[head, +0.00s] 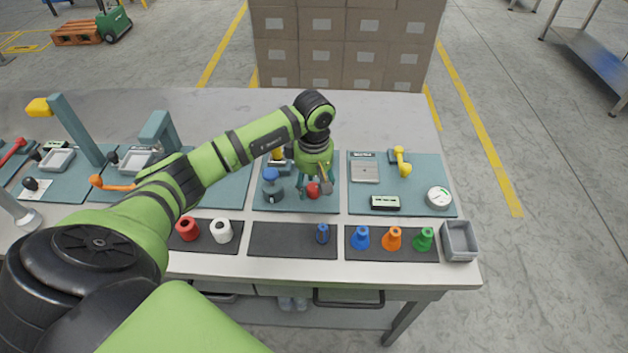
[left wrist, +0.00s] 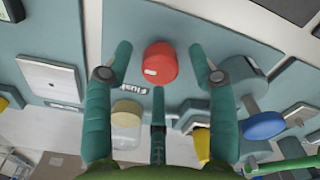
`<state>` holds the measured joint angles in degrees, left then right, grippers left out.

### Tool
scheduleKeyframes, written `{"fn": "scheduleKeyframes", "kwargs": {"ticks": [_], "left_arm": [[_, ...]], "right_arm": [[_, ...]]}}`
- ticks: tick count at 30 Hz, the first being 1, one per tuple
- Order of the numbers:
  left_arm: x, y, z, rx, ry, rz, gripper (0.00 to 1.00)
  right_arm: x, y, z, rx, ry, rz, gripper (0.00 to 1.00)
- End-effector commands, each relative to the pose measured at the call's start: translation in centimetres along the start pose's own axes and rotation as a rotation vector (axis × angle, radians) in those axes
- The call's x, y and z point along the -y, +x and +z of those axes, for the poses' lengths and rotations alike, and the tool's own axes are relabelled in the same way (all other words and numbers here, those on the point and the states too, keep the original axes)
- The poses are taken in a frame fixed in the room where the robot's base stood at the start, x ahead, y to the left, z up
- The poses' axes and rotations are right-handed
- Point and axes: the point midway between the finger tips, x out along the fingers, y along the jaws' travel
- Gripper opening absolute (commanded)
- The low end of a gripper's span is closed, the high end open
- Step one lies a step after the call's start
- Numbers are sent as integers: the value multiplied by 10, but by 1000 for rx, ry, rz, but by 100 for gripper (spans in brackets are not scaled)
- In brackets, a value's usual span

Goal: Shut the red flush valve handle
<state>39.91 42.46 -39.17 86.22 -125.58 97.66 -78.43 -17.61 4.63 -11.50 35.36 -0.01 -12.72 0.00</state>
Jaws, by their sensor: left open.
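The red flush valve handle (head: 313,190) is a round red knob on the middle teal panel (head: 265,203) of the bench in the head view. In the left wrist view, the red knob (left wrist: 160,62) sits beside a "Flush" label and has a small pale mark on its side. My left gripper (head: 316,184) is over the knob, fingers pointing down. In the left wrist view, the open fingers of my left gripper (left wrist: 160,68) stand either side of the knob with gaps visible. Whether any finger touches it cannot be told. My right gripper is not in view.
A blue-topped device (head: 271,186) stands just left of the knob; its blue part (left wrist: 263,125) shows in the left wrist view. A yellow handle (head: 402,162) and a round gauge (head: 438,197) are on the right panel. Blue, orange and green cones (head: 392,239) stand in front, beside a grey bin (head: 459,241).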

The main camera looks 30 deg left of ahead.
Motion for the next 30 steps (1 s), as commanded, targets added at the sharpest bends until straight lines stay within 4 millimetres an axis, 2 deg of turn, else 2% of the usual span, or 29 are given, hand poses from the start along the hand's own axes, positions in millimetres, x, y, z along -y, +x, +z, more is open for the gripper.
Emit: {"fn": "scheduleKeyframes", "kwargs": {"ticks": [1, 3, 6, 7, 9, 11, 18, 23, 30], "left_arm": [[0, 1, 0, 0, 0, 0, 58], [0, 1, 0, 0, 0, 1, 58], [0, 1, 0, 0, 0, 1, 58], [0, 1, 0, 0, 0, 1, 50], [0, 1, 0, 0, 0, 0, 22], [0, 1, 0, 1, 0, 0, 1], [0, 1, 0, 1, -4, 0, 1], [0, 2, 0, 1, -36, 0, 1], [0, 3, 0, 0, -170, 0, 1]], "right_arm": [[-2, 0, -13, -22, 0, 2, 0], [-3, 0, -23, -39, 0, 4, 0], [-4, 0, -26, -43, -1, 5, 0], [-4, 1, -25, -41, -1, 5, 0], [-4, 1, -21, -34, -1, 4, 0], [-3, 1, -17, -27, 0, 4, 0], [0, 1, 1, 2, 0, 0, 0], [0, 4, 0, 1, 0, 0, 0], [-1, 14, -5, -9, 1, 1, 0]]}}
